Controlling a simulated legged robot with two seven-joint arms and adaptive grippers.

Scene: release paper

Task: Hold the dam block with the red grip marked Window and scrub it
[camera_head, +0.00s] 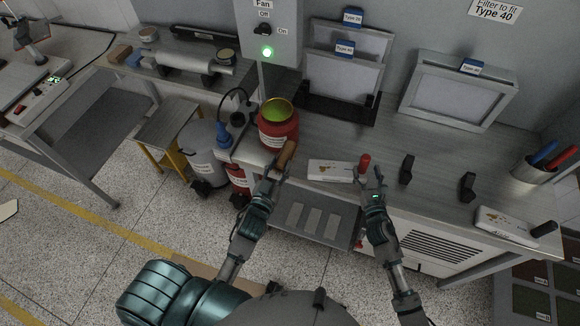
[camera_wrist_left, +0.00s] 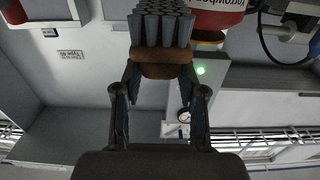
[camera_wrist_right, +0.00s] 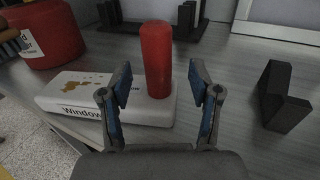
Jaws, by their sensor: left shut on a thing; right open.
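The white dam block marked Window (camera_wrist_right: 85,95) lies on the bench with brown smears on its top; the head view also shows it (camera_head: 330,171). Its upright red grip (camera_wrist_right: 156,60) stands at its right end. My right gripper (camera_wrist_right: 161,85) is open, its fingers apart on either side of the red grip in the right wrist view; contact cannot be told. My left gripper (camera_wrist_left: 160,85) is shut on a brush with a brown wooden body (camera_wrist_left: 163,69) and grey bristle tufts (camera_wrist_left: 162,25). The brush (camera_head: 287,153) is by the red pot, left of the block.
A red pot with greenish contents (camera_head: 278,125) stands left of the block. Black holders (camera_head: 406,169) stand to its right. A second white block with a black grip (camera_head: 507,226) lies at the bench's right. Framed filters (camera_head: 459,90) stand behind.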

